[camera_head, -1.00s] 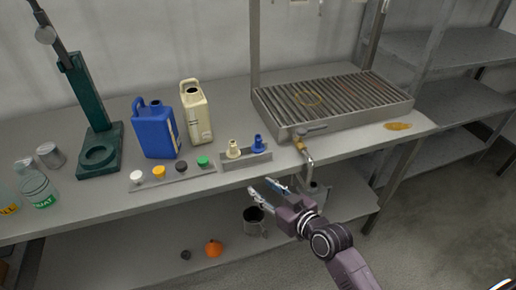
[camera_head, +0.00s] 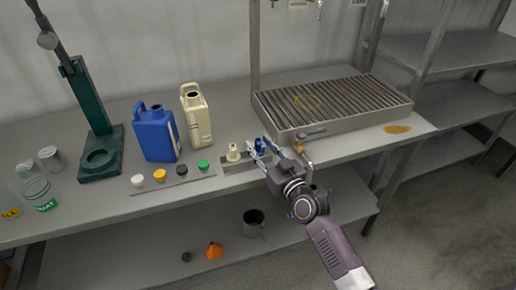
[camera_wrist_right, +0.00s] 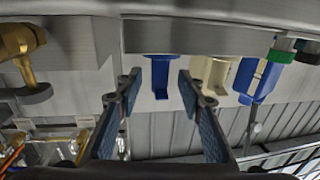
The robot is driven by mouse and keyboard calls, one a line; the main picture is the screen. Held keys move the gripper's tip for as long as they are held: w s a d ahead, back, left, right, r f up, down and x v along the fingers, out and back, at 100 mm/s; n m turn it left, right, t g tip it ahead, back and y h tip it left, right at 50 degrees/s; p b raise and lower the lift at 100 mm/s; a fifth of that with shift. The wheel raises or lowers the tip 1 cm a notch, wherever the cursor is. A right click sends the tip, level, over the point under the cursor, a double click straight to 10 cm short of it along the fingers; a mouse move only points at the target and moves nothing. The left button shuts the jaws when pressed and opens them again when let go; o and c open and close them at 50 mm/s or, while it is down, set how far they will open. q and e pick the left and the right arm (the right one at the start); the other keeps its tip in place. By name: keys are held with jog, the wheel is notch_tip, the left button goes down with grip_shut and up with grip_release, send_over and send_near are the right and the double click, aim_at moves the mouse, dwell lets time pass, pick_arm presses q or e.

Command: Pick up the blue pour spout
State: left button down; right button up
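The blue pour spout (camera_head: 260,146) stands in a small grey holder (camera_head: 238,166) on the bench, to the right of a cream spout (camera_head: 233,152). My right gripper (camera_head: 270,146) is at the spout, its fingers open. In the right wrist view the blue spout (camera_wrist_right: 160,76) shows ahead, between and beyond the two open fingers of the gripper (camera_wrist_right: 155,88); I see no clear contact. The cream spout (camera_wrist_right: 212,74) is just right of it there. My left gripper is not in view.
A brass valve (camera_head: 300,146) and the grated drain tray (camera_head: 335,104) are close to the right of the gripper. A blue jug (camera_head: 156,134), a cream jug (camera_head: 196,116) and a row of coloured caps (camera_head: 159,175) stand to the left. An orange funnel (camera_head: 214,251) is on the lower shelf.

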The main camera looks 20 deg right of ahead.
jog(key=shift+w+a+f, duration=0.1)
jog(key=shift+w, duration=0.7)
jog(key=shift+c, duration=0.2)
jog(key=c, duration=0.9)
